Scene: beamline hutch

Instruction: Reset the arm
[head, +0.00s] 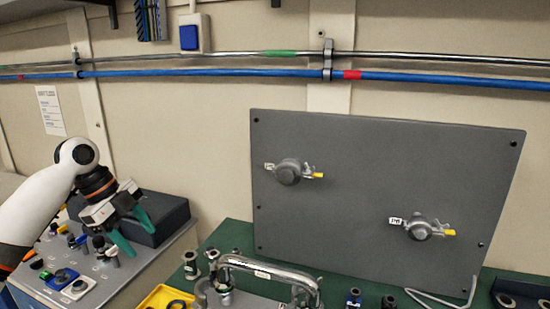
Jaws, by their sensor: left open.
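My left arm comes in from the left, white with a dark wrist. My left gripper (132,233) has teal fingers and is open and empty, pointing down over the right part of a grey control panel (127,280). Small knobs and switches stand on the panel beneath and left of it, including a blue-based knob (61,277). A dark box (165,217) stands just behind the fingers. I cannot tell whether the fingers touch anything. My right gripper is not in view.
A grey upright plate (350,180) carries two yellow-tipped valves (289,172). A metal handle (268,269), a yellow tray (166,297) and small fittings are on the green bench (237,234). Pipes (200,70) run along the wall.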

